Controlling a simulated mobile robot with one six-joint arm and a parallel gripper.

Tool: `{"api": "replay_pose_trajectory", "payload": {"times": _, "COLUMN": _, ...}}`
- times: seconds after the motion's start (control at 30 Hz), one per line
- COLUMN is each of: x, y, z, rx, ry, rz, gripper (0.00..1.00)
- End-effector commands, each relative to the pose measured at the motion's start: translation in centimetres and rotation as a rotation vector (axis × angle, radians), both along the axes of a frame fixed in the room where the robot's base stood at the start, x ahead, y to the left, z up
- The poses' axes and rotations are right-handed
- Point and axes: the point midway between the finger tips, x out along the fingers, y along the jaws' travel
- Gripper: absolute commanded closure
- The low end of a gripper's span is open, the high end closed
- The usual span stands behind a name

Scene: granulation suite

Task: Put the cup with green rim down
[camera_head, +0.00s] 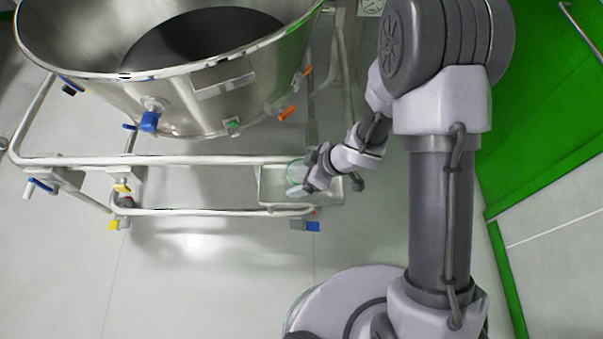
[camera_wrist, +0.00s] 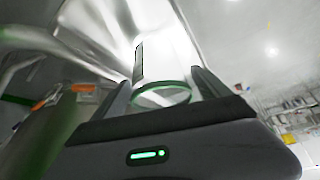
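The cup with green rim (camera_wrist: 165,62) is a pale, whitish cup in the wrist view, with its green rim towards the camera and a dark green strip on its side. It lies between the two fingers of my gripper (camera_wrist: 163,86), which look closed against its sides. In the head view my gripper (camera_head: 305,178) is at the small steel tray (camera_head: 275,196) on the cart frame. The cup shows there only as a small pale greenish shape (camera_head: 295,171), partly hidden by the gripper. Whether its base touches the tray cannot be told.
A large steel vessel (camera_head: 170,85) on a tubular cart frame (camera_head: 180,160) fills the upper left. Orange (camera_head: 287,113) and blue (camera_head: 149,121) handles stick out from the vessel. Pale floor (camera_head: 200,270) lies free in front. A green floor area (camera_head: 540,130) is at right.

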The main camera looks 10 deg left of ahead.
Motion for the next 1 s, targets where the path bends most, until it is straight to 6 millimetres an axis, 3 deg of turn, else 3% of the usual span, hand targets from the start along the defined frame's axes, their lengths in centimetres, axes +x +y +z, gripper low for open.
{"api": "replay_pose_trajectory", "payload": {"times": 0.23, "x": 0.0, "y": -0.1, "z": 0.8, "rx": 0.000, "ry": 0.000, "rz": 0.000, "gripper": 0.14}}
{"api": "replay_pose_trajectory", "payload": {"times": 0.6, "x": -0.7, "y": -5.2, "z": 9.3, "rx": 0.001, "ry": -0.001, "rz": -0.002, "gripper": 0.14}}
{"api": "replay_pose_trajectory", "payload": {"times": 0.87, "x": -1.0, "y": -6.5, "z": 10.5, "rx": 0.000, "ry": 0.001, "rz": -0.001, "gripper": 0.14}}
{"api": "replay_pose_trajectory", "payload": {"times": 0.93, "x": -0.4, "y": -6.7, "z": 10.8, "rx": -0.008, "ry": -0.013, "rz": -0.019, "gripper": 0.14}}
{"api": "replay_pose_trajectory", "payload": {"times": 1.0, "x": 1.9, "y": -8.0, "z": 12.7, "rx": -0.048, "ry": -0.070, "rz": -0.111, "gripper": 0.14}}
